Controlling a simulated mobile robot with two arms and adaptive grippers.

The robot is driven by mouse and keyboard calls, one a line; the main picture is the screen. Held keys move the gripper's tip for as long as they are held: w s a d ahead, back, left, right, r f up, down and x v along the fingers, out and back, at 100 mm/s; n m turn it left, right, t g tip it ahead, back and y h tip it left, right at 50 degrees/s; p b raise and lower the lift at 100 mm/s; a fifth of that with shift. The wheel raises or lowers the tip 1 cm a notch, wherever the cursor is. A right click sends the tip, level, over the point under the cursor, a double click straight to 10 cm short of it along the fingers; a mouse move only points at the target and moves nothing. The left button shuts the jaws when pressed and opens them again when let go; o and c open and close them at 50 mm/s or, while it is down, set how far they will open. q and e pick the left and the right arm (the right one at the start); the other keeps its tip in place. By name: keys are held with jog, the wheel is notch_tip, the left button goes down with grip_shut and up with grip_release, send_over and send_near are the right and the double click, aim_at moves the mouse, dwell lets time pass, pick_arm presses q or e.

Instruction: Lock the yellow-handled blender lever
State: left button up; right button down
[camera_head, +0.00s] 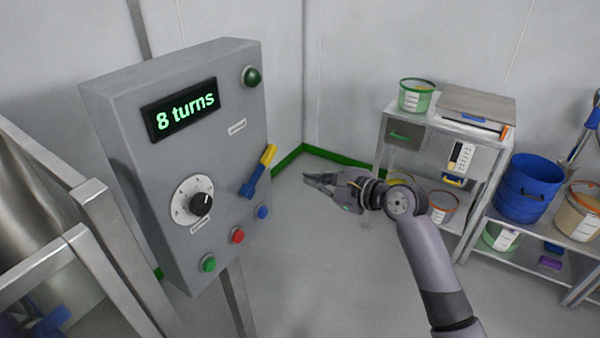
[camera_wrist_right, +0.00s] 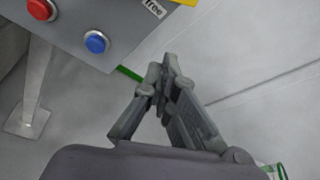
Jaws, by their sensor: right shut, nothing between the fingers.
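The blender lever (camera_head: 259,170) is on the right side of the grey control box's front, in the head view. It has a yellow handle and a blue lower part, and it tilts up and to the right. In the right wrist view only a bit of yellow (camera_wrist_right: 186,2) shows at the top edge, by a label (camera_wrist_right: 154,8) reading "free". My right gripper (camera_head: 308,179) is to the right of the lever, apart from it, with its fingers pointing left. Its fingertips (camera_wrist_right: 168,66) meet in the wrist view, shut and empty. My left gripper is not in view.
The grey control box (camera_head: 120,110) has a display reading "8 turns", a dial (camera_head: 198,202), and green, red and blue buttons (camera_head: 262,212) below. A metal frame (camera_head: 100,215) stands at left. Shelves (camera_head: 440,140) with tubs and a blue bucket (camera_head: 526,187) stand at right. Floor between is clear.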

aim_at(260, 170)
jog(key=w+a+p, duration=0.2)
jog(key=w+a, duration=0.2)
jog(key=a, duration=0.3)
jog(key=shift+w+a+r, duration=0.15)
jog(key=shift+w+r, duration=0.1)
jog(key=shift+r, duration=0.15)
jog(key=shift+p, duration=0.3)
